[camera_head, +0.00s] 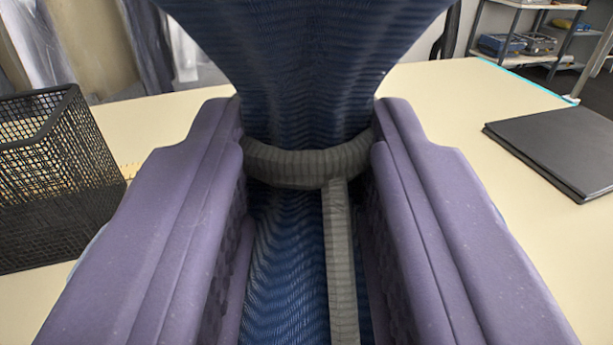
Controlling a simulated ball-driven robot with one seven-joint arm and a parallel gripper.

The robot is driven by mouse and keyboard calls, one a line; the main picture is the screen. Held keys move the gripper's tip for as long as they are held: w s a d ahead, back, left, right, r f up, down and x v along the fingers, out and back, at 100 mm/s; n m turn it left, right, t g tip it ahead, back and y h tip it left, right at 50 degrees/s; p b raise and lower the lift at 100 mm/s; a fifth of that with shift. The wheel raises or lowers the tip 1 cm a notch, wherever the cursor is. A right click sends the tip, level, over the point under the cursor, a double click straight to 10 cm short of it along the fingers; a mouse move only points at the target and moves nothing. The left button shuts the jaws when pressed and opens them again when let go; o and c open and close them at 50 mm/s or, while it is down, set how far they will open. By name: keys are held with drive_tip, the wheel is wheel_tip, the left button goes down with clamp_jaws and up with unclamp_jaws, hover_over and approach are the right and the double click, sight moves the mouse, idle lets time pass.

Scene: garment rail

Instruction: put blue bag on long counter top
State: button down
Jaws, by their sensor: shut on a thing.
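The blue bag (310,60), a dark blue woven piece with a grey ribbed strap (300,172), fills the middle of the view. My gripper (310,112), with two purple fingers, is shut on it. The strap curves across between the fingers, and one strand runs down toward the camera. The long counter top (455,110) is a pale beige surface behind and to both sides of the bag. The bag's top is cut off by the frame. Its underside is hidden, so I cannot tell whether it touches the surface.
A black wire mesh basket (50,175) stands on the beige surface at the left. A flat black folder (560,148) lies at the right. Bare surface shows between the bag and the folder. A shelf unit (520,57) with boxes stands beyond the far right edge.

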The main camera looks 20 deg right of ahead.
drive_tip(key=c, duration=0.8)
unclamp_jaws()
drive_tip(key=shift+s+r, duration=0.1)
drive_tip(key=shift+r, duration=0.05)
drive_tip(key=v, duration=0.9)
drive_tip(key=shift+s+a+f+b, duration=0.1)
drive_tip(key=shift+s+f+b, duration=0.1)
drive_tip(key=shift+b, duration=0.2)
drive_tip(key=b+v, duration=0.2)
drive_tip(key=b, duration=0.3)
drive_tip(key=shift+s+a+r+b, duration=0.1)
drive_tip(key=shift+s+r+b, duration=0.1)
drive_tip(key=shift+b, duration=0.2)
